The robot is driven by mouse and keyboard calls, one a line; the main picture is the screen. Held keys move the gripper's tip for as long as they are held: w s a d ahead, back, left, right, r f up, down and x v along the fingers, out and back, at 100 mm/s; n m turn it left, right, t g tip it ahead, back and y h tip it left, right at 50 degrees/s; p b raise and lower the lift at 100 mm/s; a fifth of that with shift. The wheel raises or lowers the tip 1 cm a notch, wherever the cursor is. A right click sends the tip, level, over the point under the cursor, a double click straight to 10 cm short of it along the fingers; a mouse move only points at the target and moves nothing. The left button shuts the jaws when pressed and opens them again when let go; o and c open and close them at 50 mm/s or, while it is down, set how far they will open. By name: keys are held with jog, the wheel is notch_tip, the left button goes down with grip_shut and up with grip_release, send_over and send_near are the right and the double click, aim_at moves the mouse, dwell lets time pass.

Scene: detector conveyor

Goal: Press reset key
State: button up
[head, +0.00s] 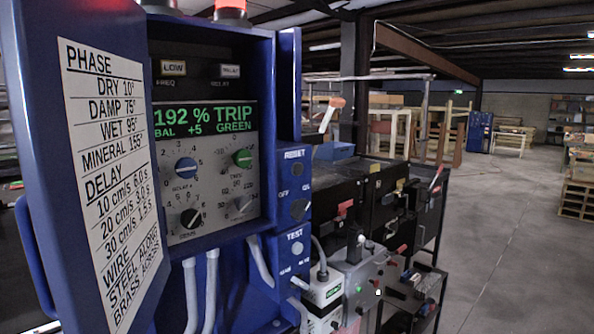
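The reset key (297,168) is a small round dark-looking piece just under the RESET label. It sits on the upper part of a narrow blue switch panel (280,205), right of the detector's display cabinet, and its detail is too small to tell. Below it are OFF and ON marks and a dark round knob (299,209). A TEST label with a pale round button (297,248) is lower on the same panel. My gripper is not in this view, so nothing shows touching the key.
The display (205,118) reads 192 % TRIP, BAL +5, GREEN, above several knobs. An open blue door (140,215) with a phase chart stands at the left. Dark bins and a grey lever box (365,272) stand right of the panel. Open concrete floor (490,250) lies at the right.

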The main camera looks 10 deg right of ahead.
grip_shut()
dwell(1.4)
